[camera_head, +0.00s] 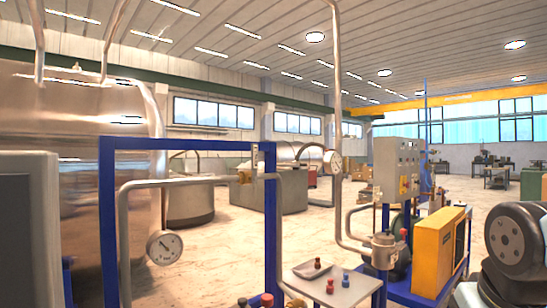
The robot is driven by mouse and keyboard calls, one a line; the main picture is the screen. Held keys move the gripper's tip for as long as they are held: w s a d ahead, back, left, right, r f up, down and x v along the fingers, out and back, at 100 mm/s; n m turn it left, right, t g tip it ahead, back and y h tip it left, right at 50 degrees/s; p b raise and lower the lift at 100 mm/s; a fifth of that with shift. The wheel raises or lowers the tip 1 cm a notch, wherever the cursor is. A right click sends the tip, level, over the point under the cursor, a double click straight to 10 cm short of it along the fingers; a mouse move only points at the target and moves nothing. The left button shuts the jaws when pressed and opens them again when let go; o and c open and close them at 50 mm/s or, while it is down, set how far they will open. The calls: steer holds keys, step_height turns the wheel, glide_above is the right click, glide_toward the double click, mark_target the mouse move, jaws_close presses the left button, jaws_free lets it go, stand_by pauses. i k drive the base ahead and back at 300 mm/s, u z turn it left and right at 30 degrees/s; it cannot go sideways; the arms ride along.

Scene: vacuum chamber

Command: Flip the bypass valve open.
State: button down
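No label shows which valve is the bypass valve. A small valve (257,176) sits on the grey pipe at the top right of the blue frame, with what looks like a short upright lever above it. Its exact lever position is too small to tell. A red knob (267,299) and a dark blue knob (243,302) show at the bottom edge, below the frame. Another red-topped handle (403,233) stands by the pump unit at right. My gripper is not in view; a dark, rounded part at the right edge looks like my own arm.
A small table (305,292) holds a tray (312,270) and small red and blue pieces. A yellow-housed pump unit (436,252) stands at right, a large metal tank (85,120) at left. Open floor lies behind.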

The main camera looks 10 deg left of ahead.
mark_target(254, 146)
steer(key=u, duration=0.1)
steer(key=i, duration=0.95)
steer(key=z, duration=0.1)
